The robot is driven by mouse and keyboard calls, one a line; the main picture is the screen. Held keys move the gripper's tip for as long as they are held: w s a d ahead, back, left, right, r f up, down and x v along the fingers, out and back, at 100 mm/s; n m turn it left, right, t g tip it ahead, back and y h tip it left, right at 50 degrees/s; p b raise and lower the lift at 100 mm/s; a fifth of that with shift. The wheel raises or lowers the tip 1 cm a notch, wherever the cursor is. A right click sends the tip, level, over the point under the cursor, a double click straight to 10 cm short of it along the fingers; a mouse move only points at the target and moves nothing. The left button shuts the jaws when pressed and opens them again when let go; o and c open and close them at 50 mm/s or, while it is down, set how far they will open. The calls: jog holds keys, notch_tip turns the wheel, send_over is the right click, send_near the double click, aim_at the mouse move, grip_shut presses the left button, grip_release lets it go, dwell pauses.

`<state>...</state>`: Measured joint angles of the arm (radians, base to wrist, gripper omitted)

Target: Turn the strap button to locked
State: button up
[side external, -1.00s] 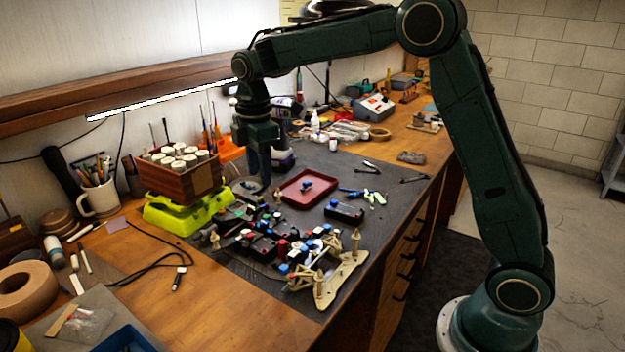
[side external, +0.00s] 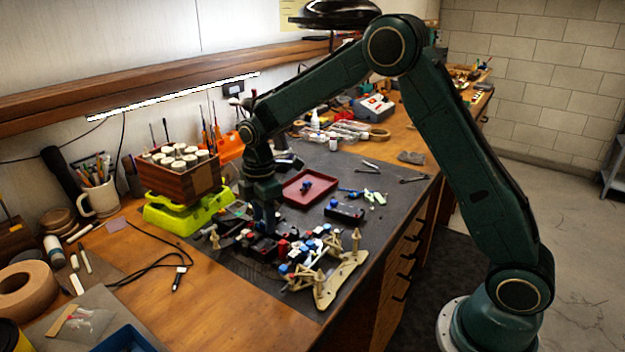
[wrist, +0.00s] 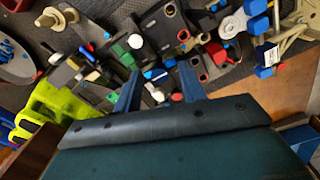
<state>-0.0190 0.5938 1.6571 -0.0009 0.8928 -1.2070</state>
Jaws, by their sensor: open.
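The racecar chassis (side external: 290,250) lies on the dark mat, with black modules, red and blue caps and tan end parts. My gripper (side external: 265,228) points down just over the chassis's left-middle part. In the wrist view its two blue fingers (wrist: 158,80) are apart, with small black parts and blue and white bits showing between and beyond them. A red round part (wrist: 178,97) shows close to the right finger. I cannot tell which of these small parts is the strap button or which way it is turned. Contact with the car is unclear.
A red tray (side external: 322,192) with a small blue part lies behind the car, and a black module (side external: 344,212) is beside it. A lime green stand (side external: 165,220) under a wooden box of white pots (side external: 180,180) is close on the left. Loose tools lie behind right.

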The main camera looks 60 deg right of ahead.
jog(key=shift+f, duration=0.1)
jog(key=shift+c, duration=0.4)
grip_shut()
jog(key=shift+m, duration=0.3)
jog(key=m, duration=0.7)
jog(key=shift+m, duration=0.4)
jog(key=m, duration=0.4)
jog(key=shift+m, duration=2.6)
